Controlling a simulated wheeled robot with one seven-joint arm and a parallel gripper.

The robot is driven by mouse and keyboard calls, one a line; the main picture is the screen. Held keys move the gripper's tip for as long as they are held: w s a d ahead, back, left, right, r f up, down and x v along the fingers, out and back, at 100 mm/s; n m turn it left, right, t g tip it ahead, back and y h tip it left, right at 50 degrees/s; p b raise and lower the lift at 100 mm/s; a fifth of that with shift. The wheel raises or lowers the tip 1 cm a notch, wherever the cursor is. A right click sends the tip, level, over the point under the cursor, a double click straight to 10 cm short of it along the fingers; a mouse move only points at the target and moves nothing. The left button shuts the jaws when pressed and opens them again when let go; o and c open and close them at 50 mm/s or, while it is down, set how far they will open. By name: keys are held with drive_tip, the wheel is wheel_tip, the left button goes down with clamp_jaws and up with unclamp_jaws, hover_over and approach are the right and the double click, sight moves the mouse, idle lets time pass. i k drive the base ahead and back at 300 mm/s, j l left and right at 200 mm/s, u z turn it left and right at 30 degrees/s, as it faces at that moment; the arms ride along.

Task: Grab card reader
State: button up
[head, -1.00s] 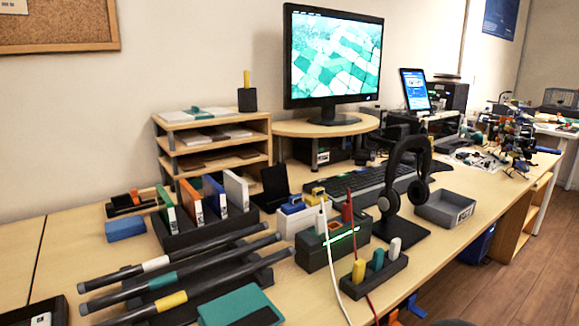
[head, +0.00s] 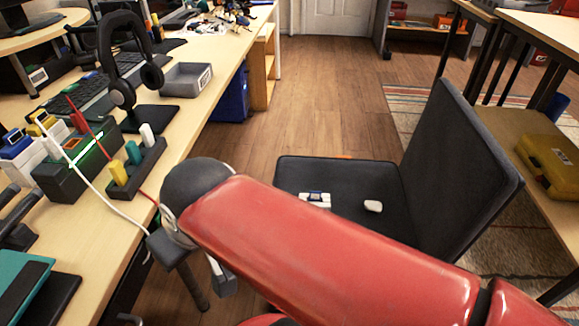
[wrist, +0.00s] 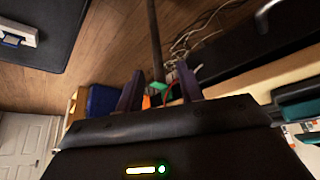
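A small white device with a dark blue part (head: 314,199), possibly the card reader, lies on the seat of a black chair (head: 290,172). It also shows at the upper left of the wrist view (wrist: 18,33). My gripper (wrist: 158,86) has its two dark fingers apart with nothing held between them. It is to the side of the seat and away from the device. In the head view, my red arm reaches across the lower middle and hides most of my gripper.
A white rounded object (head: 373,206) lies on the seat right of the device. Cables (wrist: 195,40) hang near my gripper. Wooden floor lies behind the chair.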

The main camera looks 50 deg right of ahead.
sight(324, 203)
drive_tip(key=j+z, duration=0.15)
drive_tip(key=z, duration=2.75)
